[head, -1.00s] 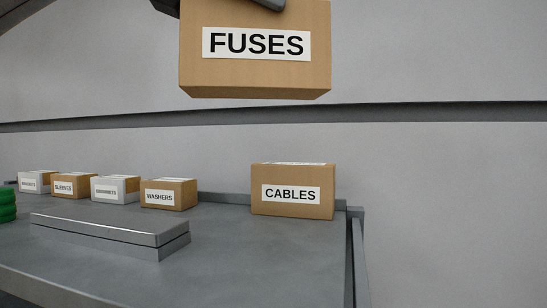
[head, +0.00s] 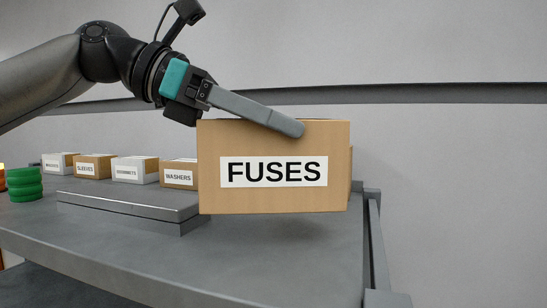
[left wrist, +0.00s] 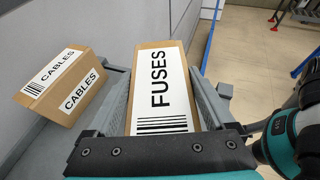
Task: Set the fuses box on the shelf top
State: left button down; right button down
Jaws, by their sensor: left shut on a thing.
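The fuses box (head: 275,197) is a brown carton with a white FUSES label. My left gripper (head: 285,124) is shut on it, with one finger lying along its upper front edge. In the head view the box hangs in front of the right part of the grey shelf top (head: 280,258); a soft shadow lies below it. In the left wrist view the fuses box (left wrist: 160,65) sits between the two fingers of my left gripper (left wrist: 160,90). My right gripper is not in view.
The cables box (left wrist: 55,88) stands on the left in the wrist view; the fuses box hides most of it in the head view. A raised grey slab (head: 130,205), washers box (head: 180,175), several other boxes and green rings (head: 24,184) stand to the left.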

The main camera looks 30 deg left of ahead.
aim_at(274, 157)
pick_arm(q)
jog(key=shift+f, duration=2)
jog(key=shift+d, duration=0.1)
jog(key=shift+f, duration=0.2)
grip_release()
jog(key=shift+r, duration=0.15)
jog(key=b+v, duration=0.2)
jog(key=v, duration=1)
